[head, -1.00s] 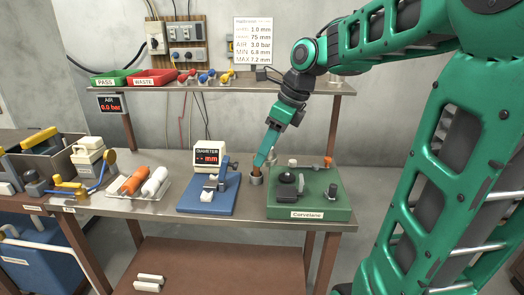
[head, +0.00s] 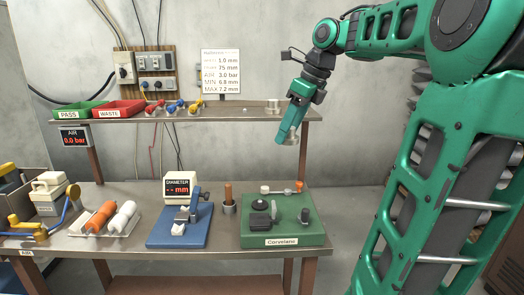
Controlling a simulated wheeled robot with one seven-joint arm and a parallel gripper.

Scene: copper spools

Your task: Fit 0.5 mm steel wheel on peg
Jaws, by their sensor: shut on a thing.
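My gripper (head: 286,138) hangs tilted above the back of the green machine marked Corvelane (head: 282,235). It is shut on a small grey metal piece (head: 293,140), which looks like the steel wheel; the fingers partly hide it and its size cannot be read. The piece is held in the air, clear of the machine. The machine carries a dark round part (head: 260,219), a short dark upright post (head: 305,215), and a bar with a pale knob (head: 265,189) and an orange end (head: 299,186). I cannot tell which upright is the peg.
A brown-handled tool (head: 228,192) stands in a metal cup (head: 229,208) left of the machine. The blue diameter gauge (head: 180,236) is farther left. A shelf (head: 230,116) with a metal spool (head: 273,106) runs behind my gripper. Orange and white rolls (head: 101,217) lie in a tray.

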